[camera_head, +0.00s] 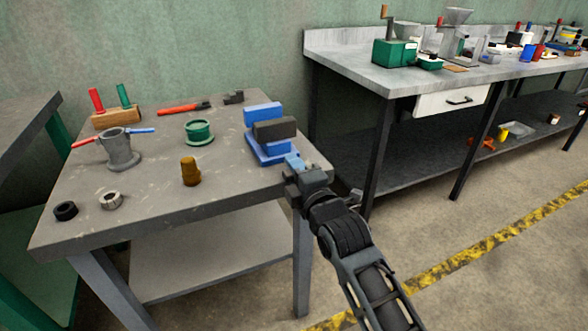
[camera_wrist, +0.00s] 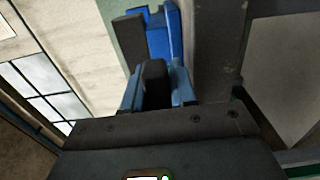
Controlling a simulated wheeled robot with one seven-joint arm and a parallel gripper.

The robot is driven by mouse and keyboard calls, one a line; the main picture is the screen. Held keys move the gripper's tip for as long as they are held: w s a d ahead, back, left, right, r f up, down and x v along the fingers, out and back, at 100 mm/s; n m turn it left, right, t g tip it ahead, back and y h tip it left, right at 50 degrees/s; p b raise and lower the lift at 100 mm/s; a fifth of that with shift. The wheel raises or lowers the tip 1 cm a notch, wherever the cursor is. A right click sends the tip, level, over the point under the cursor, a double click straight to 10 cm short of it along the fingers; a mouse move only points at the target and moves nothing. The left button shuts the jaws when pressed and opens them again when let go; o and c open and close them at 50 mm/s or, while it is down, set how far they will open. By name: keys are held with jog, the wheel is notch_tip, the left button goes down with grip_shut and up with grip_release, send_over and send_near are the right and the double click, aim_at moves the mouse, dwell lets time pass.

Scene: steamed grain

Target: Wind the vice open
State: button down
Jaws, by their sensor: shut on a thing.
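The vice stands on the right end of the grey workbench, with a blue base and blue block (camera_head: 263,113) and a dark grey block (camera_head: 275,129). Its blue body also shows at the top of the wrist view (camera_wrist: 166,32). My gripper (camera_head: 293,161) is at the near right side of the vice, by the bench's right edge. In the wrist view, its blue fingers are shut on a dark, rounded piece, seemingly the vice handle (camera_wrist: 153,80). The handle's link to the vice is hidden. I cannot tell how wide the jaw gap is.
The workbench (camera_head: 235,190) also bears a brown cylinder (camera_head: 190,171), a green round part (camera_head: 199,132), a grey pot (camera_head: 121,150), a red-handled tool (camera_head: 180,108) and two rings. A second bench (camera_head: 350,72) stands behind to the right. Open floor lies right of my arm.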

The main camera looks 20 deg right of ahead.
jog(key=shift+f, duration=0.15)
jog(key=c, duration=1.3)
grip_release()
jog(key=shift+s, duration=0.1)
jog(key=shift+s, duration=3.85)
